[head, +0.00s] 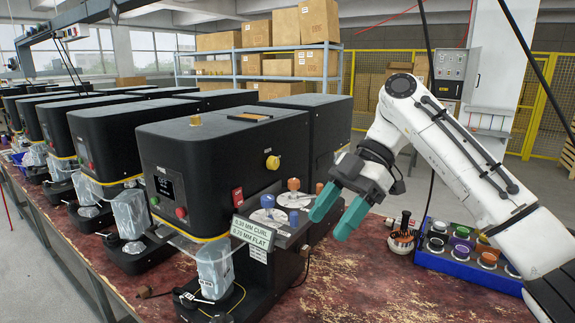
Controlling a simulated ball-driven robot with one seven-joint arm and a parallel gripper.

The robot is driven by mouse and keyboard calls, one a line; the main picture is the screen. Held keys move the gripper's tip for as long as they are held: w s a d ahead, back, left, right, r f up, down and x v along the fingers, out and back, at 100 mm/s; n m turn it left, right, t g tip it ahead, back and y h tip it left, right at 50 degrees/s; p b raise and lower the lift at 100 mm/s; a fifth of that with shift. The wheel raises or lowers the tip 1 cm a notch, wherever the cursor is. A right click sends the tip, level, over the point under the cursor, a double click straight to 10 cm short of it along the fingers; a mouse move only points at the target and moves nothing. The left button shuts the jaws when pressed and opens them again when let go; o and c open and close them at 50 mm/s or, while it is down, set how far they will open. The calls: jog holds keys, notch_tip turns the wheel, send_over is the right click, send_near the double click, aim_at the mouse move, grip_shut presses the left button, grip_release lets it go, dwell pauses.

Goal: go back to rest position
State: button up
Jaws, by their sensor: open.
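My gripper (339,211) has two teal fingers that stand apart with nothing between them. It hangs at the end of my white arm, above the bench, just right of the nearest black seaming machine (228,150). The left fingertip is close in the picture to the machine's side shelf with round metal discs and orange and blue knobs (283,213); I cannot tell whether they touch.
A blue tray (455,268) with several coloured round pieces sits on the worn red bench (350,285), under my forearm. More black machines (105,140) line the bench leftward. Shelves with boxes (262,65) stand behind.

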jog(key=s+a+f+m+t, duration=0.15)
jog(key=s+f+m, duration=0.4)
jog(key=f, duration=1.05)
jog(key=s+a+f+m+t, duration=0.1)
jog(key=s+f+m+t, duration=0.4)
jog(key=f, duration=1)
jog(key=s+d+f+m+h, duration=0.1)
jog(key=s+d+f+m, duration=0.5)
jog(key=s+f, duration=0.1)
jog(key=s+d+f+m+h, duration=0.2)
jog(key=s+d+m+h, duration=0.1)
jog(key=s+d, duration=0.5)
jog(key=s+d+f+m+h, duration=0.1)
jog(key=s+d+m+h, duration=0.2)
jog(key=s, duration=1)
jog(key=d+m, duration=0.2)
jog(key=d, duration=0.3)
jog(key=shift+f+h, duration=0.4)
jog(key=shift+w+d+g, duration=0.1)
jog(key=shift+g, duration=0.15)
jog(key=shift+c, duration=0.3)
